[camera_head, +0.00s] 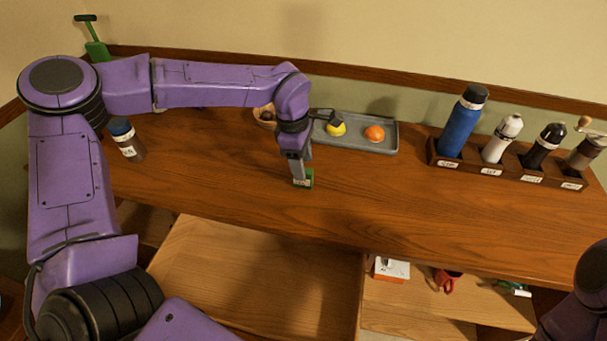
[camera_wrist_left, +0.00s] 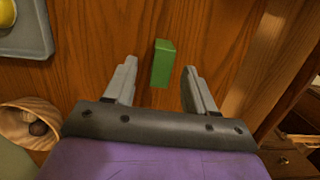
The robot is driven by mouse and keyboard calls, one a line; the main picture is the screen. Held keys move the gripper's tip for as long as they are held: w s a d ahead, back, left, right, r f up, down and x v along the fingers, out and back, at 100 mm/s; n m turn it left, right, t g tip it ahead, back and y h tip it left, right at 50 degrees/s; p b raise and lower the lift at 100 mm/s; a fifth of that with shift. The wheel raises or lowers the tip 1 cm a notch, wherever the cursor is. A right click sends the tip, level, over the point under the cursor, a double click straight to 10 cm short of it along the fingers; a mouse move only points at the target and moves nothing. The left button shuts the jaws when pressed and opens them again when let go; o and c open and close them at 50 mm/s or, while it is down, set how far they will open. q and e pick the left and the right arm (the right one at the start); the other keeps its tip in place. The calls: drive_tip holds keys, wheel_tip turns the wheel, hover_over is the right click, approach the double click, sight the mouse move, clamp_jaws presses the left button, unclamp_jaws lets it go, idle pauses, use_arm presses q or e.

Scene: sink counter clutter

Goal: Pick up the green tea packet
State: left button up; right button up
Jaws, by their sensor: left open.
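The green tea packet is a small green box standing on the wooden counter. In the head view the packet (camera_head: 309,180) shows just under and beside the fingers of my left gripper (camera_head: 298,170), which partly cover it. In the left wrist view the packet (camera_wrist_left: 163,63) lies between and slightly beyond the two fingertips of the left gripper (camera_wrist_left: 160,72). A gap shows on both sides of it, so the fingers are open and apart from it. My right gripper is not in view; only part of my right arm shows at the lower right.
A grey tray (camera_head: 357,146) with a lemon (camera_head: 336,129) and an orange (camera_head: 374,133) lies behind. A wooden bowl (camera_head: 264,114) is beside it. A rack (camera_head: 480,165) of bottles and mills stands right, a jar (camera_head: 126,139) left. Open shelves lie below the counter's front edge.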

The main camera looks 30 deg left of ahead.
use_arm(q)
wheel_tip(320, 180, down, 4)
drive_tip(key=shift+d+r, duration=0.15)
drive_tip(key=shift+r, duration=0.05)
clamp_jaws()
drive_tip(key=shift+r, duration=0.1)
